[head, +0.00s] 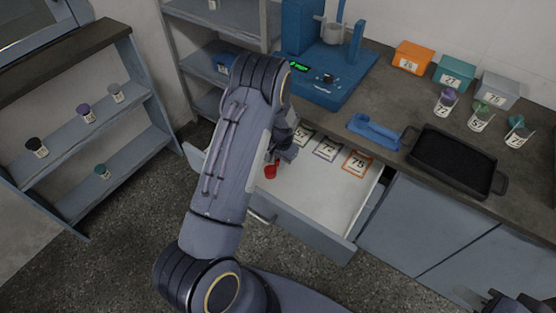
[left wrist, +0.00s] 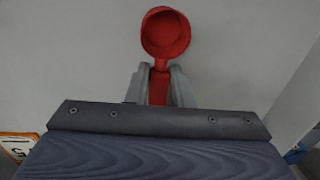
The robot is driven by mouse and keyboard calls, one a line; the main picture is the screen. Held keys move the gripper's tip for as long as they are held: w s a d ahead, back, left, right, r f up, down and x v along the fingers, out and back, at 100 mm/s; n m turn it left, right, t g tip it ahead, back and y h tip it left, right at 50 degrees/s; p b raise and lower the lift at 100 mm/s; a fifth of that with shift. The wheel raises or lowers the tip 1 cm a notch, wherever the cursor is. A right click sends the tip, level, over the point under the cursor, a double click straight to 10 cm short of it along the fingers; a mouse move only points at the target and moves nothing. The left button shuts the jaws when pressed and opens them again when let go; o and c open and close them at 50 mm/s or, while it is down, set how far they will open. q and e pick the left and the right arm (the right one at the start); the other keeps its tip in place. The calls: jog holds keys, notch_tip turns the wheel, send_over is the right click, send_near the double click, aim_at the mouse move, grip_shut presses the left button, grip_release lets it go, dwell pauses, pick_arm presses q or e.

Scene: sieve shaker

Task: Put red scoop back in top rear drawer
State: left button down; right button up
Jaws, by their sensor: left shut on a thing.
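The red scoop (head: 271,171) shows just below my left gripper (head: 284,155) in the head view. In the left wrist view the scoop (left wrist: 165,34) has its round bowl pointing away, and its handle is between the two grey fingers of my left gripper (left wrist: 160,84), which is shut on it. The scoop is over the pale floor of an open drawer (head: 318,195); I cannot tell whether it touches that floor. My right gripper (head: 492,300) is at the bottom right corner, partly cut off, and its jaws are unclear.
Labelled cards, one an orange 75 card (head: 356,163), lie along the drawer's back. On the counter are a blue machine (head: 330,85), a blue tool (head: 374,130), a black tray (head: 453,160), labelled boxes (head: 413,58) and cups (head: 478,118). A shelf with small cups (head: 86,113) stands left.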

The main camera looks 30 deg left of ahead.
pick_arm(q)
jog(key=shift+f, duration=0.15)
jog(key=c, duration=1.3)
grip_release()
